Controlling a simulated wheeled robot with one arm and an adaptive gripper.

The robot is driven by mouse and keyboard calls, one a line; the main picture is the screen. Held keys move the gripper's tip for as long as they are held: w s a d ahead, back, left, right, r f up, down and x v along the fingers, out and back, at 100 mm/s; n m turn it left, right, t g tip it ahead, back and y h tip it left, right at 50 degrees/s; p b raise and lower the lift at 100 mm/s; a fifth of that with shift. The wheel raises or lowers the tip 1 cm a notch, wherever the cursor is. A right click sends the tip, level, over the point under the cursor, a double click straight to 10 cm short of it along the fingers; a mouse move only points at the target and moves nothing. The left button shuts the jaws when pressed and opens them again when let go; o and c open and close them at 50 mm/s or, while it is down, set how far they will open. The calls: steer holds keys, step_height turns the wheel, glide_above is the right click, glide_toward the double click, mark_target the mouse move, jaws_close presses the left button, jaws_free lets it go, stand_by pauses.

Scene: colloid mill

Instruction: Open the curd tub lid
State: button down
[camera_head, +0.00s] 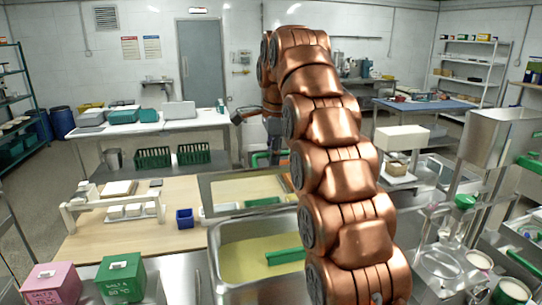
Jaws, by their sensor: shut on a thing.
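The curd tub (215,262) is a steel basin in the lower middle, with pale yellow curd (240,262) inside. Its lid (225,174) is a framed see-through panel, raised and tilted up at the tub's far side. A green handle (262,157) shows at the lid's upper edge. My gripper (277,155) is at this handle and shut on it. Most of the gripper is hidden behind my copper arm. The arm also covers the right part of the lid and tub. A green bar (285,256) lies across the tub's opening.
A blue bin (184,218) and a white rack (112,210) stand on the wooden table left of the tub. A pink box (52,284) and a green box (121,279) are at front left. Steel mill equipment (500,135) crowds the right side.

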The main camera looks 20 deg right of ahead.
steer(key=shift+w+f, duration=0.1)
steer(key=shift+f, duration=0.05)
steer(key=shift+s+r, duration=0.25)
steer(key=shift+r, duration=0.2)
steer(key=c, duration=1.3)
jaws_free()
steer(key=shift+s+d+r, duration=0.1)
steer(key=shift+s+r, duration=0.05)
steer(key=shift+s, duration=0.1)
steer(key=shift+c, duration=0.2)
steer(key=shift+o, duration=0.8)
steer(key=shift+w, duration=0.1)
steer(key=shift+c, duration=0.3)
